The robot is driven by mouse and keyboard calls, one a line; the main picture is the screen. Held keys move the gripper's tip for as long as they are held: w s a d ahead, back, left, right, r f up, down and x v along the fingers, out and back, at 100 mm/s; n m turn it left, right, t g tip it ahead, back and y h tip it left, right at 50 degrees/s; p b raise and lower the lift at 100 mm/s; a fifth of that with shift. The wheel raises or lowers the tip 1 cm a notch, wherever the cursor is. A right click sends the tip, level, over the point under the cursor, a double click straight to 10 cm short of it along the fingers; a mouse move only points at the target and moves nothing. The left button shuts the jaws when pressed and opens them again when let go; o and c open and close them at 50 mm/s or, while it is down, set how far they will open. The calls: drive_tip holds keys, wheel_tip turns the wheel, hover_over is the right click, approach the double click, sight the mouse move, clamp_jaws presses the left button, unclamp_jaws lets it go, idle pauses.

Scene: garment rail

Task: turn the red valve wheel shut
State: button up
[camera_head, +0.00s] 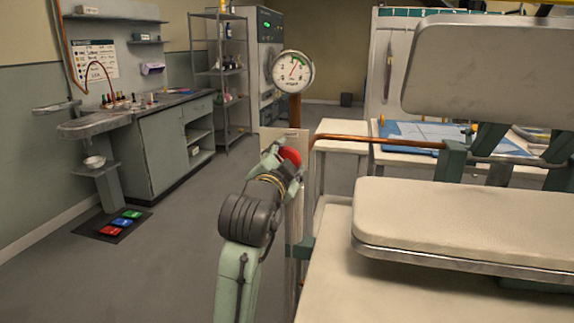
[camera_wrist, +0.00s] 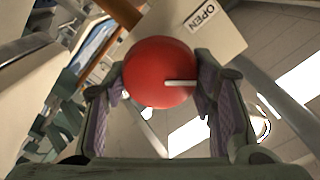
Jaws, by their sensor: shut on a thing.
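The red valve wheel (camera_wrist: 158,62) fills the middle of the wrist view as a round red disc with a short white bar mark pointing right. My gripper (camera_wrist: 160,92) has one finger on each side of it and is shut on its rim. In the head view the wheel (camera_head: 290,156) shows as a small red patch, mostly hidden behind my gripper (camera_head: 284,158). A plate (camera_wrist: 200,20) with the word OPEN stands behind the wheel. A round dial gauge (camera_head: 293,72) sits on the copper pipe above the wheel.
A copper pipe (camera_head: 380,141) runs right from the valve post. A padded pressing board (camera_head: 465,225) and a raised upper pad (camera_head: 490,70) fill the right side. A grey workbench (camera_head: 165,150) stands at the left. The floor (camera_head: 180,240) between is clear apart from coloured pedals (camera_head: 121,224).

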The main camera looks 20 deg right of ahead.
drive_tip(key=m+b, duration=0.1)
drive_tip(key=m, duration=0.1)
drive_tip(key=m+b, duration=0.1)
drive_tip(key=m, duration=0.2)
drive_tip(key=shift+f+m, duration=0.2)
drive_tip(key=shift+m, duration=0.1)
drive_tip(key=shift+m+b, duration=0.8)
drive_tip(key=shift+m, duration=0.7)
drive_tip(key=o, duration=1.2)
drive_tip(key=shift+c, duration=0.2)
drive_tip(key=shift+s, duration=0.15)
drive_tip(key=v, duration=1.1)
drive_tip(key=shift+s+a, duration=0.25)
drive_tip(key=shift+s, duration=0.05)
